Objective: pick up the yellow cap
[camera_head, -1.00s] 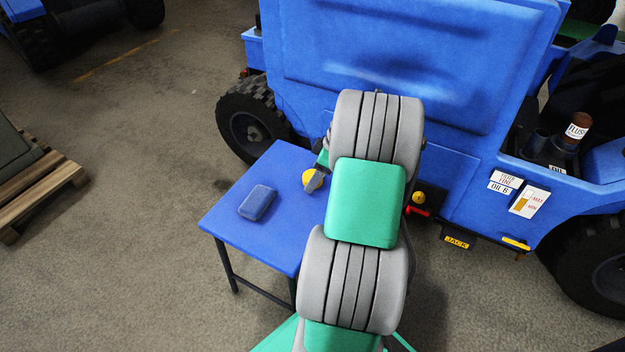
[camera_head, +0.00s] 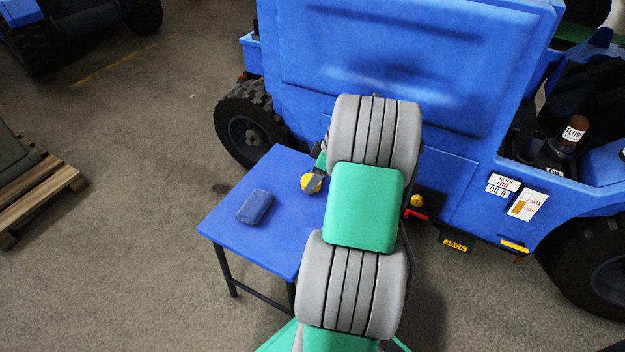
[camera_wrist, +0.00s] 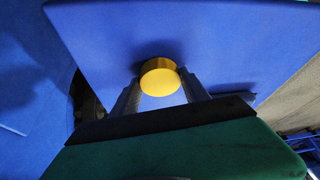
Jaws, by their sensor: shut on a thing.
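The yellow cap (camera_wrist: 160,78) is a short round disc with a ribbed-looking edge. In the wrist view it sits between the two dark fingers of my gripper (camera_wrist: 162,92), which are shut on it. Its shadow falls on the blue table top close by; I cannot tell whether it touches the table. In the head view the yellow cap (camera_head: 311,182) shows at the tip of my gripper (camera_head: 315,176), over the right part of the table. My arm hides part of the table's right side.
The blue table (camera_head: 235,227) carries a dark blue block (camera_head: 255,206) left of the gripper. A large blue vehicle (camera_head: 400,60) stands right behind the table. Another yellow round part (camera_head: 417,200) is on its side. A wooden pallet (camera_head: 40,195) lies far left.

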